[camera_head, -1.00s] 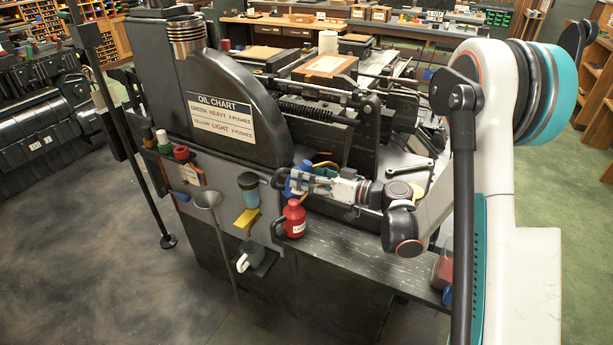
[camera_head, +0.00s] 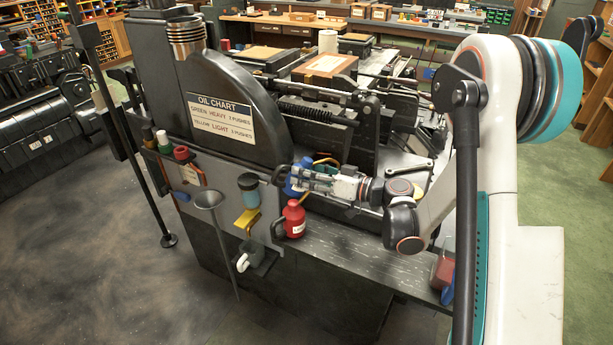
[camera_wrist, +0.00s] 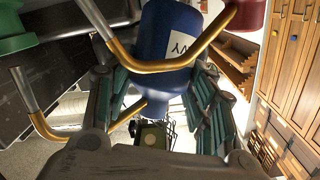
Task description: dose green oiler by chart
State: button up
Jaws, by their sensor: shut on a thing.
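My gripper (camera_head: 297,179) is shut on a blue can (camera_wrist: 166,40), held between its fingers; in the wrist view its white label shows only the letters "VY". In the head view the blue can (camera_head: 300,170) is partly hidden by my gripper, behind and above the red can (camera_head: 294,218). A green oiler cup or cap (camera_head: 163,141) sits at the left on the machine's side ledge. The oil chart (camera_head: 220,117) on the dark housing lists green with heavy and yellow with light; I cannot read the push numbers surely.
A grey funnel (camera_head: 208,201), a jar with a blue-green body (camera_head: 248,189) and a red cup (camera_head: 181,153) line the machine's side. A small cup holder (camera_head: 252,262) hangs below. The shelf (camera_head: 350,259) right of the red can is largely clear. Bent brass-coloured tubes (camera_wrist: 155,65) cross the wrist view.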

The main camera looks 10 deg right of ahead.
aim_at(307, 164)
jog(key=shift+a+r, duration=0.1)
jog(key=shift+r, duration=0.15)
jog(key=shift+r+p, duration=1.55)
jog(key=shift+r, duration=0.95)
